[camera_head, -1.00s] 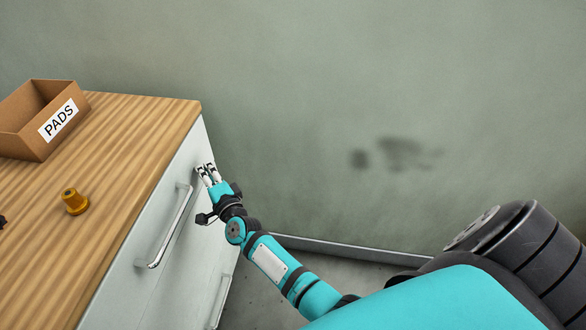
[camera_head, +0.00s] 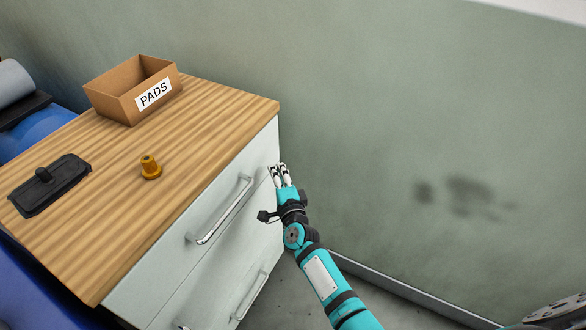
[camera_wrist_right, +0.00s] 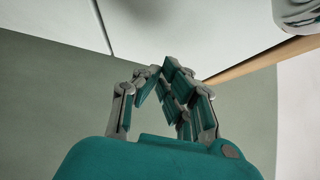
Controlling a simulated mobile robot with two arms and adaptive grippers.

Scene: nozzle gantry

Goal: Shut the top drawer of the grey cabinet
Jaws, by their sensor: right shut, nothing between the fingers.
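The grey cabinet (camera_head: 140,283) has a pale front and a striped wooden top. Its top drawer (camera_head: 200,217) has a metal bar handle (camera_head: 223,213). The drawer front looks about flush under the top; a small gap cannot be ruled out. My right gripper (camera_head: 279,168) is shut and empty at the far end of the drawer front, beyond the handle. In the right wrist view, its fingertips (camera_wrist_right: 160,70) meet close before the pale front (camera_wrist_right: 200,30); contact cannot be told. My left gripper is not in view.
On the wooden top (camera_head: 215,105) stand a cardboard box labelled PADS (camera_head: 115,102), a brass-coloured nozzle (camera_head: 150,168) and a black tray-like part (camera_head: 50,185). A lower drawer handle (camera_head: 250,296) sticks out below. The green wall (camera_head: 400,120) is close behind; floor shows at the right.

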